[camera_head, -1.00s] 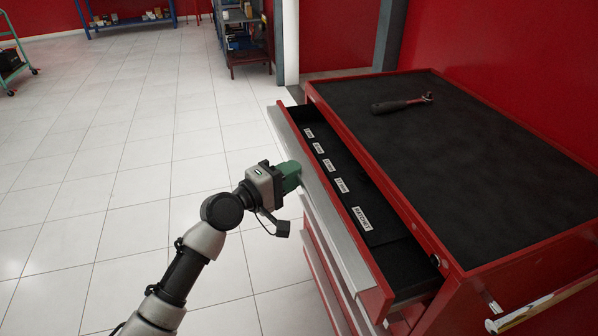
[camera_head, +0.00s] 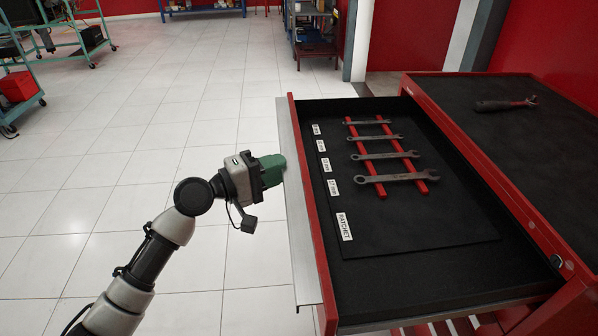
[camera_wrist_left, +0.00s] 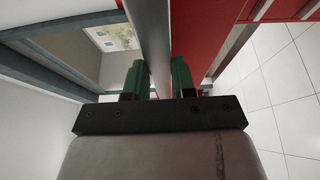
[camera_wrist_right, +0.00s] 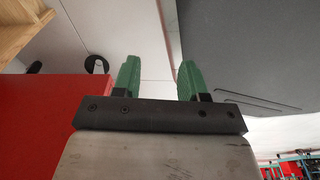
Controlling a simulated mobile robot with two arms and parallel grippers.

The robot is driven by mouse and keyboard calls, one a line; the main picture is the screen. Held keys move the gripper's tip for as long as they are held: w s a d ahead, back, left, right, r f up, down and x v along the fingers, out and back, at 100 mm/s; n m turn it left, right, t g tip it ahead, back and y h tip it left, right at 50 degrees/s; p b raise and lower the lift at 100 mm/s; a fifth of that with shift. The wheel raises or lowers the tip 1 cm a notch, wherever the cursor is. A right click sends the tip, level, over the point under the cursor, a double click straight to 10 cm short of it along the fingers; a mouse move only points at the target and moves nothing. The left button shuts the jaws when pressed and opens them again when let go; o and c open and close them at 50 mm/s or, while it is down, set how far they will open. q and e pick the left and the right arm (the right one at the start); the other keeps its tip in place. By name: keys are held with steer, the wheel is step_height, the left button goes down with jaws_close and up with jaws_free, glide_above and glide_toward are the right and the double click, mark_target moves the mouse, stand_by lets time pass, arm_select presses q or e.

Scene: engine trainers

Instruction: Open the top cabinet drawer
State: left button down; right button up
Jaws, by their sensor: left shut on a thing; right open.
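The top drawer (camera_head: 420,240) of the red cabinet (camera_head: 505,185) is pulled well out and shows its black inside. My left gripper (camera_head: 276,170) is at the middle of the drawer's silver front edge (camera_head: 297,215). In the left wrist view its green fingers (camera_wrist_left: 157,80) stand on either side of the drawer's front strip and are shut on it. My right gripper (camera_wrist_right: 157,80) shows only in the right wrist view, with its green fingers apart and nothing between them.
Several wrenches (camera_head: 395,178) lie on red rails in the drawer, beside white labels (camera_head: 344,226). A ratchet (camera_head: 505,104) lies on the cabinet's black top. The tiled floor left of the drawer is clear. Teal carts (camera_head: 22,90) stand at the far left.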

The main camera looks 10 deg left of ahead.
arm_select(q)
steer(key=shift+s+a+f, duration=0.2)
steer(key=shift+a, duration=0.3)
steer(key=shift+s+a+f, duration=0.2)
steer(key=shift+a, duration=0.25)
arm_select(e)
steer(key=shift+w+a+r, duration=0.15)
steer(key=shift+w+r, duration=0.05)
steer(key=shift+w, duration=0.3)
steer(key=shift+w+a+r, duration=0.15)
steer(key=shift+w, duration=0.35)
arm_select(q)
steer(key=c, duration=1.1)
jaws_free()
steer(key=shift+c, duration=0.2)
steer(key=shift+o, duration=0.7)
steer(key=shift+r, duration=0.15)
steer(key=b+v, duration=0.2)
steer(key=v, duration=0.8)
steer(key=shift+s+a, duration=0.15)
steer(key=shift+a, duration=0.2)
arm_select(e)
steer(key=w+r, duration=0.2)
steer(key=w, duration=0.1)
steer(key=w+a+r, duration=0.1)
steer(key=shift+w, duration=0.35)
